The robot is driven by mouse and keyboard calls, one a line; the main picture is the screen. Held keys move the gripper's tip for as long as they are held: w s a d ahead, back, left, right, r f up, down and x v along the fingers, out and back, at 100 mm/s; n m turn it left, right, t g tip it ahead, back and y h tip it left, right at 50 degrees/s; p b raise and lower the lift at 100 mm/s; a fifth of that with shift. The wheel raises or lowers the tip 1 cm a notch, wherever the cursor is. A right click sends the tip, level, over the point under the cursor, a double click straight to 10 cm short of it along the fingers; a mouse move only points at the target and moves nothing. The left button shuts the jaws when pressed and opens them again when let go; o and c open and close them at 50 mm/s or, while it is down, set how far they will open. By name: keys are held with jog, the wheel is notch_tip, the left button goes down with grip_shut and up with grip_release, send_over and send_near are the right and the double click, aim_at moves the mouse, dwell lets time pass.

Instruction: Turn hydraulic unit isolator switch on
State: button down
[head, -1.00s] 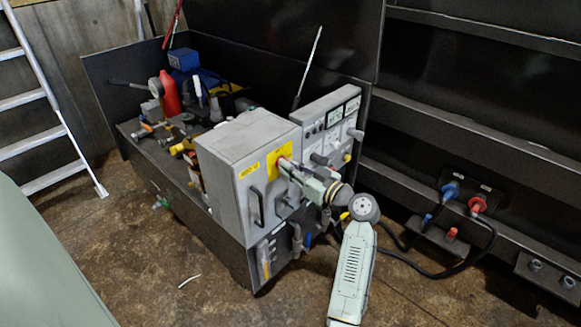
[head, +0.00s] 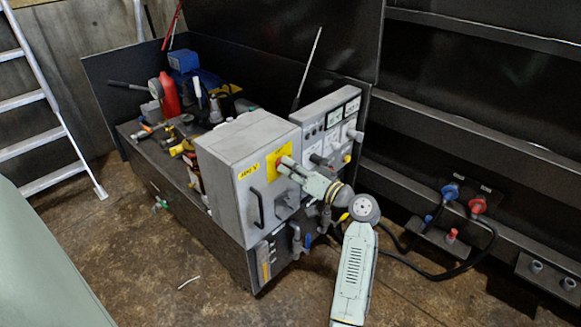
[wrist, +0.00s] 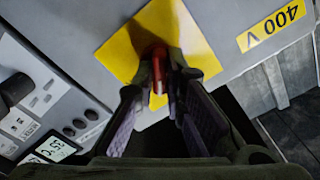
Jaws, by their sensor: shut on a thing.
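The isolator switch has a red handle (wrist: 157,82) on a yellow square plate (wrist: 190,35), which also shows on the grey cabinet front in the head view (head: 271,165). In the wrist view my gripper (wrist: 160,70) has its fingertips closed on either side of the red handle, close to the plate. In the head view my gripper (head: 286,165) reaches the plate from the right and hides the handle. The handle looks roughly upright in the wrist picture, partly covered by the fingers.
The grey cabinet (head: 235,170) carries a 400 V label (wrist: 270,27) and a black door handle (head: 256,207). A panel with displays and knobs (head: 330,125) stands beside it. Cables hang at the right.

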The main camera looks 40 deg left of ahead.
jog(key=shift+f+m+p, duration=0.1)
jog(key=shift+m+p, duration=2.5)
jog(key=shift+m, duration=2.6)
jog(key=c, duration=1.7)
grip_release()
jog(key=shift+o, duration=0.2)
jog(key=d, duration=1.2)
jog(key=shift+s, duration=0.45)
